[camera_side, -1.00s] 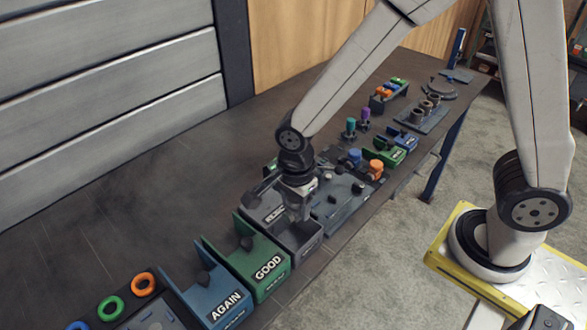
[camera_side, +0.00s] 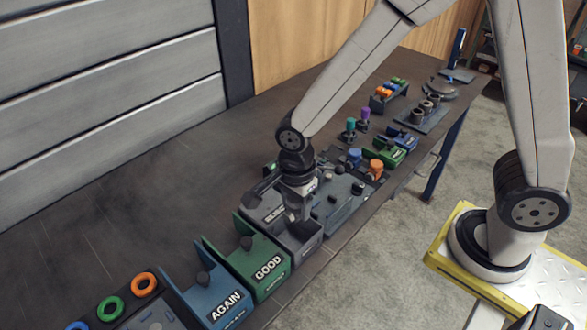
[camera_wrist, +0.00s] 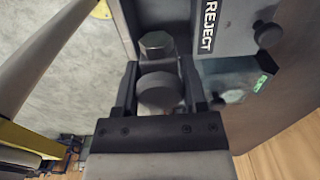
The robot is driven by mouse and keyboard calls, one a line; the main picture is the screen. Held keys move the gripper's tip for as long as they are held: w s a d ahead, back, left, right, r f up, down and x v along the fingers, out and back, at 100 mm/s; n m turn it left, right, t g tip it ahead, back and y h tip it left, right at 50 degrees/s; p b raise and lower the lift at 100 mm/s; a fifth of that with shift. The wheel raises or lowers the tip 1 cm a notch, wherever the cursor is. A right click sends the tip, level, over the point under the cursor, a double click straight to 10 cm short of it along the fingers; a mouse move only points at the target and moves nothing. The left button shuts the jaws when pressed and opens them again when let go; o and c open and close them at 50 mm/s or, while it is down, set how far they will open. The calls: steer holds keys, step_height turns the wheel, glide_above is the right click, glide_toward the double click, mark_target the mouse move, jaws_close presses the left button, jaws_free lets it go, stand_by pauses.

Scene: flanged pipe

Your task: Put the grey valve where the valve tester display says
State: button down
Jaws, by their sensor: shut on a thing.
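The grey valve (camera_wrist: 159,92) sits between the two fingers of my gripper (camera_wrist: 160,85) in the wrist view; its round grey end and a hex-shaped part (camera_wrist: 157,44) show. My gripper (camera_side: 297,214) is shut on it, pointing down at the grey reject bin (camera_side: 309,240) in the side view. The bin's REJECT label (camera_wrist: 209,22) reads clearly in the wrist view. I cannot tell whether the valve touches the bin floor. The valve tester (camera_wrist: 230,82) has a small lit display (camera_wrist: 260,83), too small to read.
The green GOOD bin (camera_side: 268,268) and blue AGAIN bin (camera_side: 222,300) stand left of the grey bin. A blue valve (camera_side: 354,157) and an orange valve (camera_side: 376,168) stand beyond it. Coloured rings (camera_side: 110,308) lie at lower left. The back-left bench is clear.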

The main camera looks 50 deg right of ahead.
mark_target(296, 218)
steer(key=shift+f, duration=0.2)
steer(key=shift+f, duration=1.85)
steer(key=shift+f, duration=2.85)
stand_by(1.2)
steer(key=shift+c, duration=0.3)
jaws_free()
steer(key=shift+c, duration=0.7)
steer(key=shift+o, duration=1)
steer(key=shift+s, duration=0.1)
